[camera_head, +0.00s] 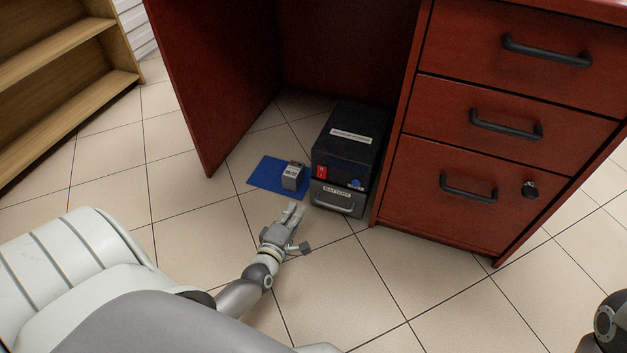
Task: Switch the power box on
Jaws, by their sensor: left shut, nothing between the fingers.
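The power box (345,148) is a black box with a white label, standing on the floor under the red desk. Its front has a red switch (321,172) at the left and a blue round part (355,183) at the right. Below them is a grey drawer (337,198) labelled as battery, which looks closed. My left gripper (297,210) is shut and empty, just in front and to the left of the drawer. Whether it touches the drawer is not clear. My right gripper does not show clearly; only a dark arm part is at the lower right edge.
A small grey battery (292,177) with a red top stands on a blue mat (262,181) left of the box. The desk's side panel (190,80) and drawer unit (455,185) flank the space. A wooden shelf (60,50) stands at upper left. The tiled floor in front is clear.

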